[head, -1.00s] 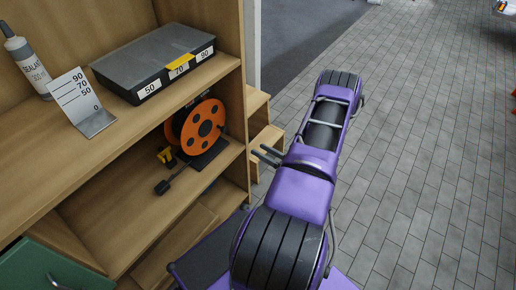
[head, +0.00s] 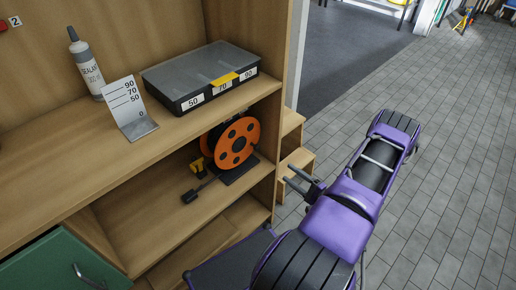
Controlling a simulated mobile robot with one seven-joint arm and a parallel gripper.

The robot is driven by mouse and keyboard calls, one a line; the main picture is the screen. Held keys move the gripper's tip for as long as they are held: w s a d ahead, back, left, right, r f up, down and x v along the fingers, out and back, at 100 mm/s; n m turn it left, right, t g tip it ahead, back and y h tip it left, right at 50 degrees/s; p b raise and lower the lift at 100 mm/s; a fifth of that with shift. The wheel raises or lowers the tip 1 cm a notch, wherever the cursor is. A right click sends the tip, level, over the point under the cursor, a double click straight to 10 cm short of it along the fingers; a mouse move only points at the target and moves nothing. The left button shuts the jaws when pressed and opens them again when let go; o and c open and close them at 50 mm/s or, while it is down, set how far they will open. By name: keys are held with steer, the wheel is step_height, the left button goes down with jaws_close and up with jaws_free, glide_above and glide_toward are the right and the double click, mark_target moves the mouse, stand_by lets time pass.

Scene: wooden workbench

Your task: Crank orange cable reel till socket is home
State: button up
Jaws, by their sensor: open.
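The orange cable reel (head: 237,142) stands upright on a dark base on the lower shelf of the workbench, towards its right end. A small yellow and black part (head: 198,167) is beside its left side. A black socket (head: 190,196) lies on the shelf to the front left, with a short cable leading back towards the reel. My gripper (head: 293,179) is open and empty, outside the shelf to the right of the reel and apart from it. The reel's crank cannot be made out.
On the upper board are a grey organizer case (head: 204,82) labelled 50, 70, 90, a metal scale plate (head: 130,106) and a sealant bottle (head: 86,64). Wooden steps (head: 294,160) stand behind my gripper. A green drawer (head: 60,262) is at lower left.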

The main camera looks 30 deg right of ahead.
steer(key=m, duration=2.3)
glide_toward(258, 149)
steer(key=w, duration=0.3)
steer(key=w+a, duration=0.1)
steer(key=w, duration=0.6)
steer(key=shift+w+a+f+p, duration=0.15)
steer(key=shift+a+f+p, duration=0.05)
steer(key=shift+a+p, duration=0.2)
jaws_close()
